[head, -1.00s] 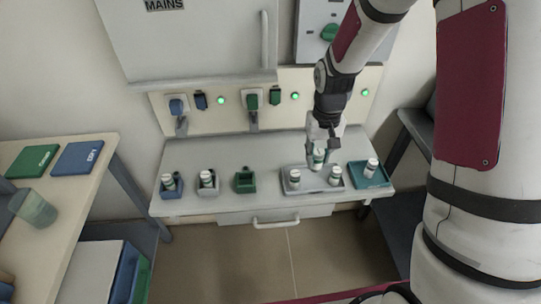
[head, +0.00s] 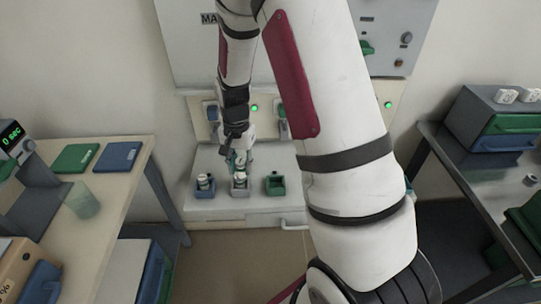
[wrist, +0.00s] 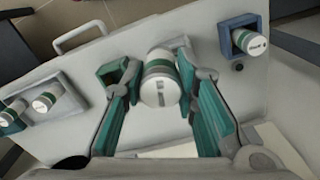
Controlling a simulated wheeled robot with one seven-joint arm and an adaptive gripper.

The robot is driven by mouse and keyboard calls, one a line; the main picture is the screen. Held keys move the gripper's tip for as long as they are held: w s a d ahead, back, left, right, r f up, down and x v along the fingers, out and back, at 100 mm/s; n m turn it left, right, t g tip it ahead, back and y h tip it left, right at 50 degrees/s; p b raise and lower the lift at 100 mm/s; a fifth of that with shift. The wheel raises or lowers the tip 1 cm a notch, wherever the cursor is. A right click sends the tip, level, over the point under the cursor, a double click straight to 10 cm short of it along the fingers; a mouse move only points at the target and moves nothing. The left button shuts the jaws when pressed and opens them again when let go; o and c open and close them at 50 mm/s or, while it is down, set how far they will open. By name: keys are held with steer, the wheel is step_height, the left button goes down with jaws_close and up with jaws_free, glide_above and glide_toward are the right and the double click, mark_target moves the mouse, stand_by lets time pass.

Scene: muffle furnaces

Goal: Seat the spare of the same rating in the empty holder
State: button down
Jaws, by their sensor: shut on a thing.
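My gripper (head: 240,158) is shut on a white fuse with a green band (wrist: 160,86), held above the grey holder (head: 240,193) in the head view. The blue holder (head: 205,193) carries a white fuse (wrist: 250,42).
My arm hides the right half of the bench (head: 215,163) in the head view. A cabinet (head: 190,50) and a panel with green lamps stand behind the holders. Side tables (head: 120,170) with other items stand left and right.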

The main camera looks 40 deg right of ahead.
mark_target(276, 176)
steer(key=s+d+f+m, duration=0.1)
steer(key=s+d+m, duration=0.1)
steer(key=d+m, duration=1.1)
steer(key=shift+a+f+m+b, duration=0.35)
steer(key=shift+f+b, duration=0.35)
steer(key=shift+f, duration=0.9)
steer(key=shift+a+f+m+b, duration=0.2)
steer(key=shift+f+m+b, duration=0.35)
steer(key=shift+f, duration=1.1)
steer(key=shift+a+f+m+b, duration=0.3)
steer(key=shift+f+b, duration=0.5)
steer(key=shift+f, duration=0.8)
steer(key=c, duration=1.2)
jaws_free()
